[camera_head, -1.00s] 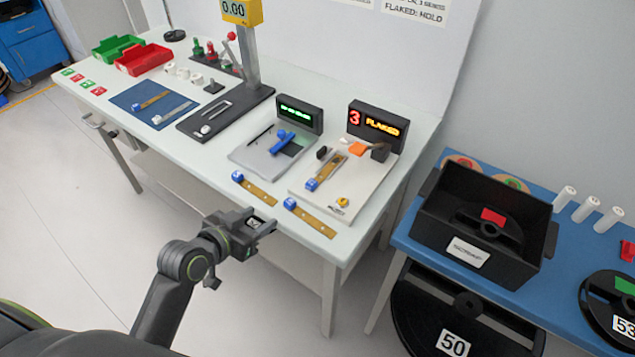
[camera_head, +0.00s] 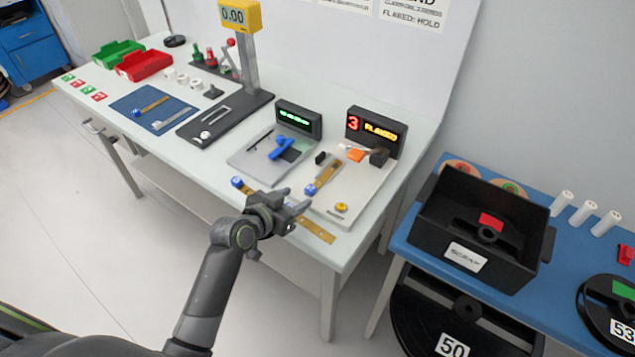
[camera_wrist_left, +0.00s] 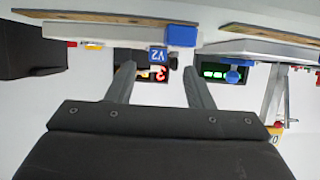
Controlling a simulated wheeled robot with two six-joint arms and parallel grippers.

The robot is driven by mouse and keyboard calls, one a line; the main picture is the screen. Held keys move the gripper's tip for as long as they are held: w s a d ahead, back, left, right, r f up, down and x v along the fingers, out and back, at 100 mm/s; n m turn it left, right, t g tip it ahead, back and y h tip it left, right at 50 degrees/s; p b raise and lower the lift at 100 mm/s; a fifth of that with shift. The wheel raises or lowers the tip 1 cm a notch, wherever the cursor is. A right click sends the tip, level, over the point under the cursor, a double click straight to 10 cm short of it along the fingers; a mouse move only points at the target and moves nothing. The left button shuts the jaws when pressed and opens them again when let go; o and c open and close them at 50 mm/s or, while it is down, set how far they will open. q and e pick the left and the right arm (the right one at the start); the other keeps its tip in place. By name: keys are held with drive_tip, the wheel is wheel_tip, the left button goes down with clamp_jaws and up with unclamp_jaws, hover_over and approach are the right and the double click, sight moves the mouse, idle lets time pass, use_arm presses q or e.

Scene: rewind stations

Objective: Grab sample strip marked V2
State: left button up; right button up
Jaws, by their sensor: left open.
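A blue block marked V2 (camera_wrist_left: 157,55) shows between my fingers in the left wrist view, which is upside down. It appears to be the blue block (camera_head: 311,188) on the strip (camera_head: 328,172) lying on the right tester in the head view. A nearer brown strip (camera_head: 316,231) lies at the table's front edge, its left end hidden behind my gripper. In the wrist view its blue block (camera_wrist_left: 181,35) shows no readable mark. My left gripper (camera_head: 298,208) is open and empty above this front strip, in front of the right tester (camera_wrist_left: 158,75). My right gripper is out of view.
The right tester's display (camera_head: 376,130) reads 3 FLAKED. Another tester (camera_head: 262,160) with a blue handle stands left of it. Another brown strip with a blue block (camera_head: 237,183) lies at the front edge. A black scrap bin (camera_head: 432,230) stands on the blue table at right.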

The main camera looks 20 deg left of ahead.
sight(309, 190)
use_arm(q)
drive_tip(key=shift+w+d, duration=0.3)
drive_tip(key=shift+w, duration=0.35)
drive_tip(key=shift+p+x, duration=0.55)
drive_tip(key=shift+x, duration=1.6)
drive_tip(key=shift+r, duration=0.1)
